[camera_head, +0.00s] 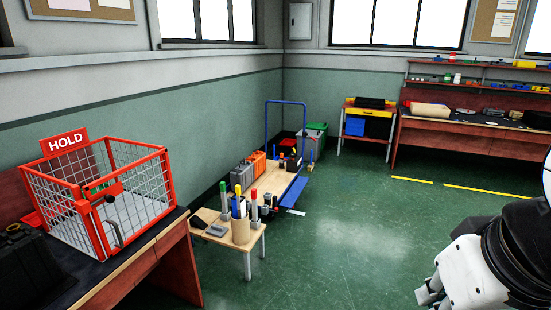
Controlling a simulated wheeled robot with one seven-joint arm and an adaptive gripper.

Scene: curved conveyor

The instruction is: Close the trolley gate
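A trolley with a wooden deck (272,178) and a tall blue push handle (287,102) stands by the far corner. A blue panel (293,192), which looks like its gate, slopes down along the right side of the deck toward the floor. Grey and orange boxes and small dark items stand on or beside the deck and hide part of it. My gripper (428,293) is at the lower right edge, far from the trolley. Its fingers are small and partly hidden, so I cannot tell whether they are open.
A small wooden table (212,242) with markers and tools stands in front of the trolley. A red wire cage (160,150) marked HOLD sits on a bench at left. The green floor (350,225) between is clear.

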